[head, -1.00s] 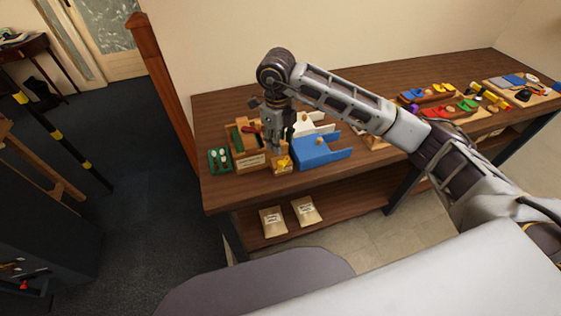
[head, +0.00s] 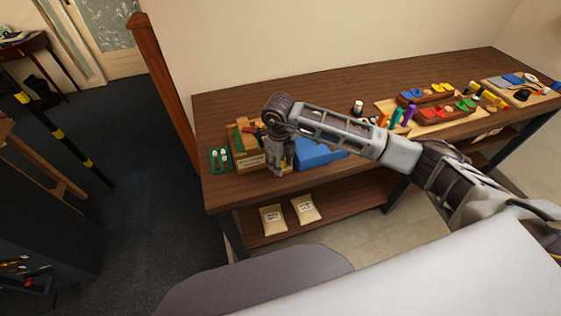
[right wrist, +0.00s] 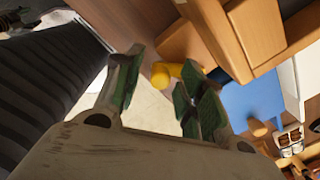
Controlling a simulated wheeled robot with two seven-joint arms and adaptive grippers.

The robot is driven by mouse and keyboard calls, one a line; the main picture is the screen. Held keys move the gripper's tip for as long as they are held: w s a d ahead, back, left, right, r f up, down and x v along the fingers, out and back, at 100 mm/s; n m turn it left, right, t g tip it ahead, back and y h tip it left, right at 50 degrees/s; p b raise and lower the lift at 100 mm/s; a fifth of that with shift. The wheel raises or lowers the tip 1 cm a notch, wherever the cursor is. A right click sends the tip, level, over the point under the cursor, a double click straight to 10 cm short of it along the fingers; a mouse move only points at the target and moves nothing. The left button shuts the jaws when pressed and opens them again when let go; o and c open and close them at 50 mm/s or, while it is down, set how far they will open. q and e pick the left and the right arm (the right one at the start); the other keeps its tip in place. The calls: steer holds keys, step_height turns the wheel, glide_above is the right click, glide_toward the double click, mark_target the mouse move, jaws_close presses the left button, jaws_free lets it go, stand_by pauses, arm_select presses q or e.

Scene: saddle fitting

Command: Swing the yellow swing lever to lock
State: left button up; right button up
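The yellow swing lever (right wrist: 178,70) shows in the right wrist view at a small wooden block (right wrist: 182,40). In the head view my right arm and gripper hide most or all of it. My right gripper (head: 279,172) points down at the front left of the workbench. In the right wrist view its green-padded fingers (right wrist: 162,76) are apart. The lever's rounded end lies between the fingertips as seen there, and its other end is close to or behind the right finger. I cannot tell whether they touch. My left gripper is not in view.
A blue holder (head: 315,153) stands just right of my gripper. A wooden box (head: 247,162) and a green tray with white pegs (head: 220,160) stand to its left. Coloured parts on wooden boards (head: 440,113) lie farther right. The back of the workbench (head: 300,87) is clear.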

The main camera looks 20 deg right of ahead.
jaws_close()
stand_by(0.3)
steer(key=shift+w+a+m+b, duration=0.1)
steer(key=shift+a+m+b, duration=0.05)
steer(key=shift+m+b, duration=0.15)
steer(key=shift+w+a+m+b, duration=0.2)
steer(key=shift+m+b, duration=0.15)
steer(key=shift+m, duration=0.2)
steer(key=shift+w+a+m+b, duration=0.1)
steer(key=shift+w+m+b, duration=0.15)
steer(key=shift+m, duration=0.3)
steer(key=m+b, duration=0.1)
steer(key=w+m, duration=0.1)
steer(key=m, duration=0.1)
steer(key=shift+w+a+m+b, duration=0.2)
steer(key=shift+m+b, duration=0.1)
steer(key=shift+b, duration=0.1)
steer(key=shift+m, duration=0.3)
steer(key=shift+w, duration=0.1)
